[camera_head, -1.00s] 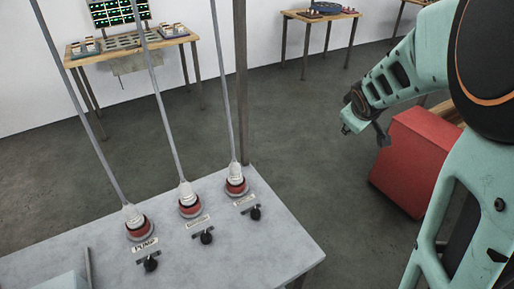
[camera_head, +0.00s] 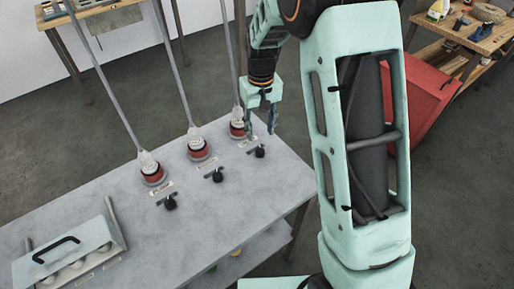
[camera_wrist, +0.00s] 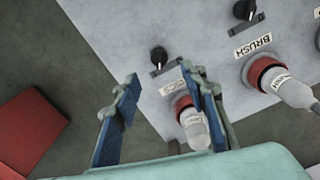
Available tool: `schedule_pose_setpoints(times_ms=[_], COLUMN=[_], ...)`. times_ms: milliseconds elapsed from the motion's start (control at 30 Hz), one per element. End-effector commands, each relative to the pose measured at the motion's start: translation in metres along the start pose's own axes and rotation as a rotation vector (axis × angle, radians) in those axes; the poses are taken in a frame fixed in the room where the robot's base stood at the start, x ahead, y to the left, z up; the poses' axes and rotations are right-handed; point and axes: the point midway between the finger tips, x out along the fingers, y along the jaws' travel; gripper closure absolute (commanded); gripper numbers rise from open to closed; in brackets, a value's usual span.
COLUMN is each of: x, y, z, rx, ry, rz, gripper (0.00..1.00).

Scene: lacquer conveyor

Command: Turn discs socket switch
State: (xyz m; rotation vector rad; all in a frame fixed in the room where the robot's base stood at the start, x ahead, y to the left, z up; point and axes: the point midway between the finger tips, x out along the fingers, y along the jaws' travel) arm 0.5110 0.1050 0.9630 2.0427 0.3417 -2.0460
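The discs switch is a small black knob (camera_head: 259,152) on the grey table, at the right end of a row of three. In the wrist view the same knob (camera_wrist: 158,55) lies just beyond my fingertips, roughly between them in the picture. Its label (camera_wrist: 172,88) is upside down and partly legible. The red discs socket (camera_head: 238,129) has a white plug (camera_wrist: 194,128) in it, partly covered by a finger in the wrist view. My gripper (camera_head: 259,124) points down above this socket and switch. Its blue-padded fingers (camera_wrist: 160,78) are apart with nothing between them; I see no contact with the knob.
The brush switch (camera_head: 217,175) and pump switch (camera_head: 170,202) stand to the left, each by a red socket with a plug and cable. A handled box (camera_head: 66,254) is at the table's (camera_head: 130,215) left. A red box (camera_head: 432,95) stands on the floor at right.

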Motion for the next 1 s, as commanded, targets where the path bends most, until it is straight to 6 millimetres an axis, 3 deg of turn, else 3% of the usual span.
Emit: schedule_pose_setpoints(times_ms=[200, 400, 600, 867, 1000], x=[0.044, 0.074, 0.088, 0.089, 0.088], y=[0.001, 0.001, 0.001, 0.001, 0.001], z=[0.001, 0.001, 0.0, 0.0, 0.0], rx=[-0.001, -0.001, -0.002, -0.002, -0.002], ry=[-0.005, -0.002, 0.0, 0.001, 0.001], rz=[0.002, 0.002, 0.002, 0.003, 0.003], gripper=[0.6, 0.6, 0.6, 0.6, 0.75])
